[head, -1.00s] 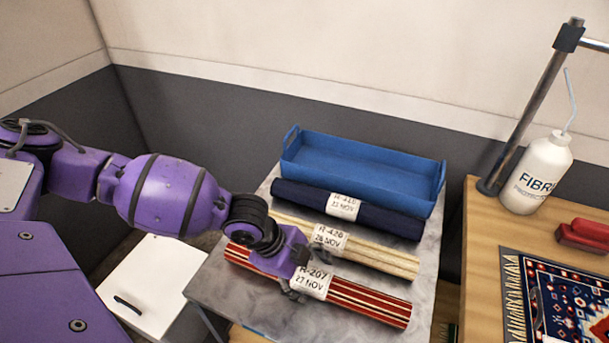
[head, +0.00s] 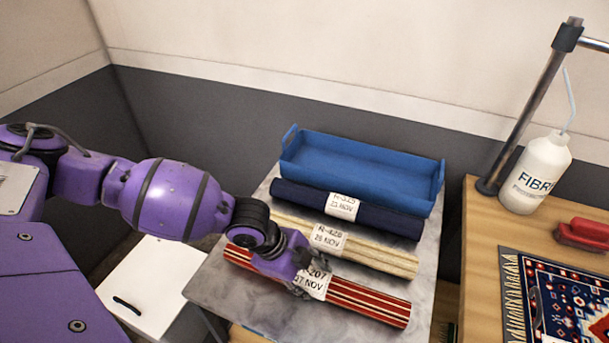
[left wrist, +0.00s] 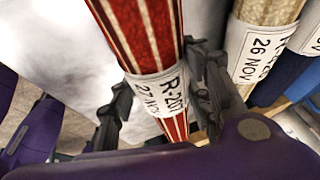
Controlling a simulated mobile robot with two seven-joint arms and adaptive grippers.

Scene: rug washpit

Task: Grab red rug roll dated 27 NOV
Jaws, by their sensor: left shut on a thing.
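The red rug roll (head: 365,303) has cream stripes and a white label reading R-207, 27 NOV. It lies on the grey table, nearest the front of the rolls. My left gripper (head: 304,287) is shut on it at the label, partly covering the label. In the left wrist view the red roll (left wrist: 142,30) runs between the two fingers of my left gripper (left wrist: 160,100), one on each side. The right gripper is not in view.
A cream roll (head: 385,259) labelled 26 NOV lies close behind the red one. Behind it are a navy roll (head: 395,220) and an empty blue tray (head: 360,165). A wooden bench (head: 480,280) with a white bottle (head: 537,175) stands at right.

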